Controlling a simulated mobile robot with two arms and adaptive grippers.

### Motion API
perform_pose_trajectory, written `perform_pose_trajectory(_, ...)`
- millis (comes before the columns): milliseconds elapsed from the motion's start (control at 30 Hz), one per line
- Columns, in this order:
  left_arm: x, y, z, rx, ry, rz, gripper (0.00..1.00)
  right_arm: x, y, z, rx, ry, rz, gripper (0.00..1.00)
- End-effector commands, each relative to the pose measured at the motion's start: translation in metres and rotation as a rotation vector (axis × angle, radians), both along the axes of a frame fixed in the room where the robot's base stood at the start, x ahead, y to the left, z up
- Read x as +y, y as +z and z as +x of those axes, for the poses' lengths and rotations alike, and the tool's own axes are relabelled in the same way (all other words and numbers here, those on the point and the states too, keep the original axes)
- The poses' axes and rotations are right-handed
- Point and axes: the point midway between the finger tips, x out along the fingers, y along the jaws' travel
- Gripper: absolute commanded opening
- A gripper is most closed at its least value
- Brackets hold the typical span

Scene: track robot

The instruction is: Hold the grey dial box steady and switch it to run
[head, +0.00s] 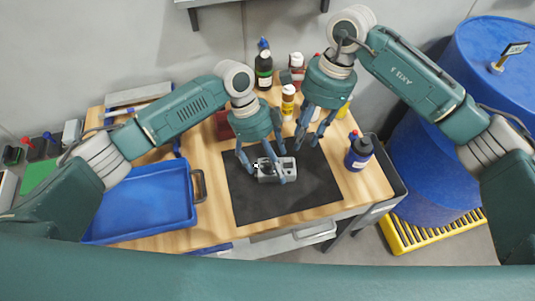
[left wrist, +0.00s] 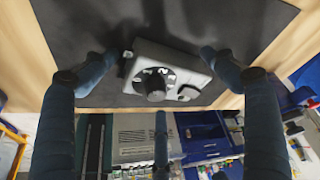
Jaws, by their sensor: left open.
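The grey dial box (head: 289,164) lies on the black mat (head: 320,196). In the left wrist view the grey dial box (left wrist: 176,61) shows a round black dial with a knob (left wrist: 155,88) and a smaller round feature to its right. The dial's markings are too small to read. My left gripper (head: 264,165) is open over the box, fingers spread. In the left wrist view my left gripper (left wrist: 158,75) has fingertips near both ends of the box; I cannot tell if they touch. My right gripper (head: 313,136) is open and empty beyond the box, to its right.
A blue tray (head: 150,204) lies left of the mat. Several bottles stand behind it, including a black bottle (head: 264,70) and a brown-and-white one (head: 288,103). A dark blue bottle (head: 358,154) stands right of the mat. The near part of the mat is clear.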

Motion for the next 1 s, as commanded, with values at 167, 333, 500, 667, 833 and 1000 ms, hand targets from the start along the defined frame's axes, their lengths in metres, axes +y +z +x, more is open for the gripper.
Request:
perform_pose_trajectory(167, -0.0006, -0.0014, -0.0002, -0.001, 0.0, 0.0, 0.85, 0.0, 0.0, 0.0, 0.0, 0.0, 0.0, 0.31)
perform_pose_trajectory(333, -0.0005, -0.0011, 0.0, -0.001, 0.0, 0.0, 0.71, 0.0, 0.0, 0.0, 0.0, 0.0, 0.0, 0.31)
perform_pose_trajectory(500, -0.0007, -0.0009, 0.0, -0.001, 0.0, 0.0, 0.37, 0.0, 0.0, 0.0, 0.0, 0.0, 0.0, 0.31)
perform_pose_trajectory(667, -0.0007, -0.0007, 0.0, -0.001, -0.001, -0.001, 0.42, 0.0, 0.0, 0.0, 0.0, 0.0, 0.0, 0.31)
perform_pose_trajectory(833, -0.0008, -0.0007, 0.0001, -0.001, -0.001, -0.001, 0.16, 0.0001, 0.0001, 0.0, -0.001, 0.001, -0.001, 0.23)
perform_pose_trajectory(1000, -0.0008, -0.0005, 0.0001, -0.001, 0.0, -0.002, 0.16, 0.0074, 0.0024, -0.003, -0.048, 0.085, -0.034, 0.0)
